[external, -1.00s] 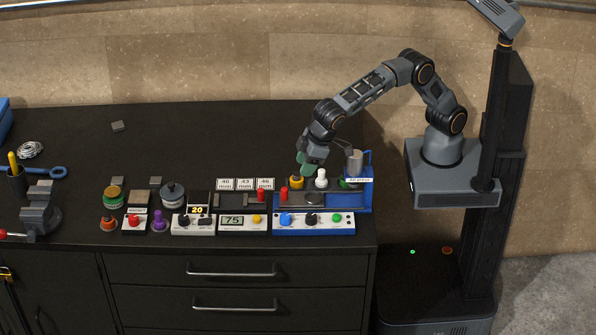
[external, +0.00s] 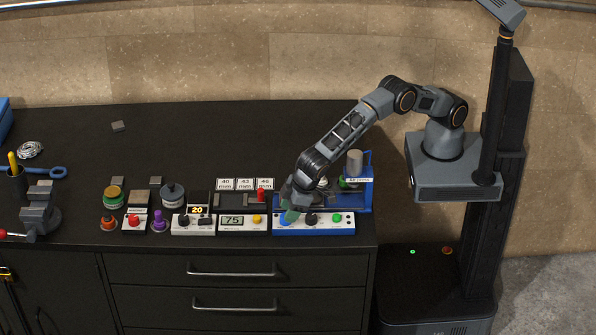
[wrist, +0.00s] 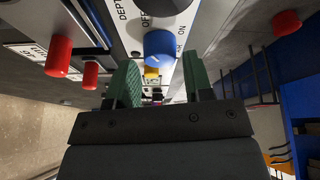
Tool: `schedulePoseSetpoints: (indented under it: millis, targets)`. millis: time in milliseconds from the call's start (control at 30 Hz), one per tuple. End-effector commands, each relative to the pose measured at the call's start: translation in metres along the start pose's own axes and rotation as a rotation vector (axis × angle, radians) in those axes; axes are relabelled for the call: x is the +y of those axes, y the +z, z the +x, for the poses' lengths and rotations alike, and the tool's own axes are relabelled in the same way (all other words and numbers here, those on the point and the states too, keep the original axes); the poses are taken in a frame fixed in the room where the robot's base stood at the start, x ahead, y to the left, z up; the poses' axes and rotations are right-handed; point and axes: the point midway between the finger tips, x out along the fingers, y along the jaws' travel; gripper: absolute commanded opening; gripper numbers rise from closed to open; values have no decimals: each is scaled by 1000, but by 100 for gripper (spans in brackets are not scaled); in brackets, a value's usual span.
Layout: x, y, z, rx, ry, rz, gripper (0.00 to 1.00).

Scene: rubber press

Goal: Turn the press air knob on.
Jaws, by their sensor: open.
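The blue knob (wrist: 159,46) is on the white-topped control panel (external: 335,225) at the front of the blue press (external: 366,195). In the wrist view, lettering beside it is partly readable, including OFF and ON; its pointer direction is hard to tell. My gripper (wrist: 161,62) has its green fingers open, one on each side of the blue knob, near its end. I cannot tell if they touch it. In the external view, my gripper (external: 290,217) points down at the panel's left end and mostly hides the blue knob.
A black knob (external: 311,219) and a green button (external: 336,217) are right of the gripper on the panel. A 75 display box (external: 233,221) with a yellow knob is close on the left. Red knobs (wrist: 59,56) show in the wrist view.

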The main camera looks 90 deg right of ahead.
Motion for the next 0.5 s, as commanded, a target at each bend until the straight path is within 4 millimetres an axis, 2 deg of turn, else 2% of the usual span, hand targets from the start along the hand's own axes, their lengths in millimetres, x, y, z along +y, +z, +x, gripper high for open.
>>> schedulePoseSetpoints:
  millis: [200,500]
  targets:
    - [0,0,16,0,0,0,47]
    - [0,0,20,1,0,0,47]
